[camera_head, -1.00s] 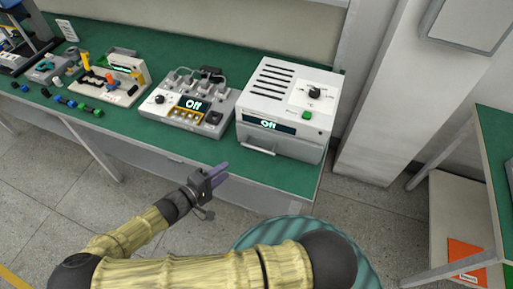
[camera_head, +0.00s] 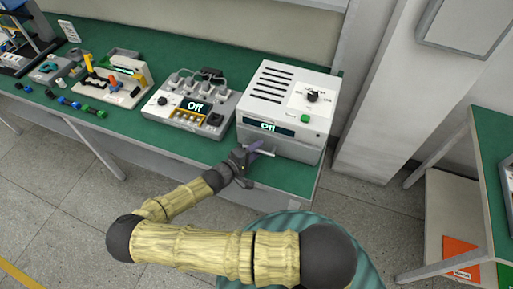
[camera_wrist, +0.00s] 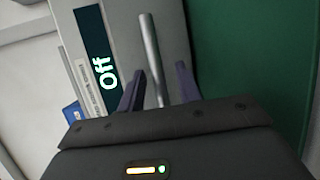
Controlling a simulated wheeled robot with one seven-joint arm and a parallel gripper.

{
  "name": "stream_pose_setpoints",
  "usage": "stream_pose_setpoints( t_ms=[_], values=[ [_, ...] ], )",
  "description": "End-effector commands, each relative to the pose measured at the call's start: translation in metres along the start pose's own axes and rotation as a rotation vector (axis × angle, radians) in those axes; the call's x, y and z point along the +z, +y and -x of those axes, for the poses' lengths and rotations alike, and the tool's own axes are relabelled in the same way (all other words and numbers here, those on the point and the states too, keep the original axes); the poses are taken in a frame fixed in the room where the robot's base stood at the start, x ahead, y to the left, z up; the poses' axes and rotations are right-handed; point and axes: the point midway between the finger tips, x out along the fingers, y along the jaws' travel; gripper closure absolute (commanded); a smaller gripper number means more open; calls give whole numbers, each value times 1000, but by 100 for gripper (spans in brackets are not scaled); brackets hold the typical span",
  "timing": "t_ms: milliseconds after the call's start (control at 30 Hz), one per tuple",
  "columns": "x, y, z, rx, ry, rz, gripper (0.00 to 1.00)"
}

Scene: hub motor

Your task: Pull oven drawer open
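The oven (camera_head: 283,107) is a white box on the green workbench, with vents on top, a knob, a green button and a display reading "Off". Its drawer handle (camera_wrist: 152,58) is a grey metal bar below the display; it also shows in the head view (camera_head: 259,147). The drawer looks shut. My gripper (camera_head: 253,149) is at the oven's front, by the left part of the handle. In the wrist view, the two purple fingers (camera_wrist: 158,86) are apart, with the handle bar between them. I see a gap beside the bar, so the gripper does not look closed on it.
A control unit (camera_head: 191,104), also reading "Off", stands left of the oven. A tray with coloured parts (camera_head: 118,85) is further left. The bench's front edge lies under my arm. A second table (camera_head: 492,150) stands at the right. The floor before the bench is clear.

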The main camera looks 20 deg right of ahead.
Motion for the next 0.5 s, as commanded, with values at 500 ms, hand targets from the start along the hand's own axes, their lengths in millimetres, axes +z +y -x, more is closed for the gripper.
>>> stream_pose_setpoints(
  t_ms=[500],
  values=[
    [0,0,-4,0,0,1,100]
  ],
)
